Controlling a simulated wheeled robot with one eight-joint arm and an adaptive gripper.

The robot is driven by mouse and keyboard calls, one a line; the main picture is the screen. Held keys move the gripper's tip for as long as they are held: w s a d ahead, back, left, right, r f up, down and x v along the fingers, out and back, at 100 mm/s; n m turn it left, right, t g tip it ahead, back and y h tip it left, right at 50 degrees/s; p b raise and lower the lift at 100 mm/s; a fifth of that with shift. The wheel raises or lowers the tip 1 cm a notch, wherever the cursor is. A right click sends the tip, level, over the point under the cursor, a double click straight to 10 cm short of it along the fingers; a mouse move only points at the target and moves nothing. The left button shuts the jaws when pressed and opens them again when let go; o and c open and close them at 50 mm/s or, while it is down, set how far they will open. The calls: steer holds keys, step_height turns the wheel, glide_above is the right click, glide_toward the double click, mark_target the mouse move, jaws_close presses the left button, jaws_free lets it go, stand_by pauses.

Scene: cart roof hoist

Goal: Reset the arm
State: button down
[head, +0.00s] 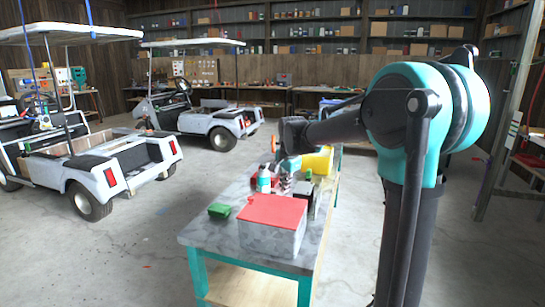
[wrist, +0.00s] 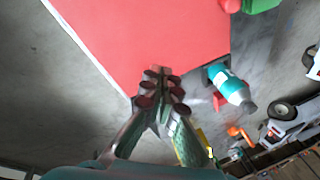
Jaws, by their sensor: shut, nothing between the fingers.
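My arm reaches out from the right in the head view and bends down over the workbench (head: 210,235). My gripper (head: 285,184) hangs over the bench top, just behind the box with the red lid (head: 272,210). In the wrist view my gripper (wrist: 160,75) has its fingertips together with nothing between them. The fingers show in front of the red lid (wrist: 150,35); whether they touch it I cannot tell.
A teal bottle (head: 264,181) stands near the gripper and also shows in the wrist view (wrist: 230,88). A green item (head: 219,210) lies to the left, a yellow box (head: 318,160) behind. Two carts, one a white cart (head: 95,170), stand left on open concrete.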

steer(key=s+d+f+n+t, duration=0.2)
steer(key=s+d+f+n, duration=0.3)
steer(key=s+d, duration=0.25)
steer(key=s+d+f+n+t, duration=0.1)
steer(key=s+d+f+n, duration=0.4)
steer(key=s+d, duration=0.3)
steer(key=s+f+g, duration=0.1)
steer(key=s+f, duration=0.3)
steer(key=s, duration=0.3)
steer(key=s+f+g, duration=0.1)
steer(key=s+f, duration=0.3)
steer(key=s, duration=0.3)
steer(key=shift+a+n+h, duration=0.25)
steer(key=shift+n+h, duration=0.05)
steer(key=shift+h, duration=0.1)
steer(key=shift+s, duration=0.1)
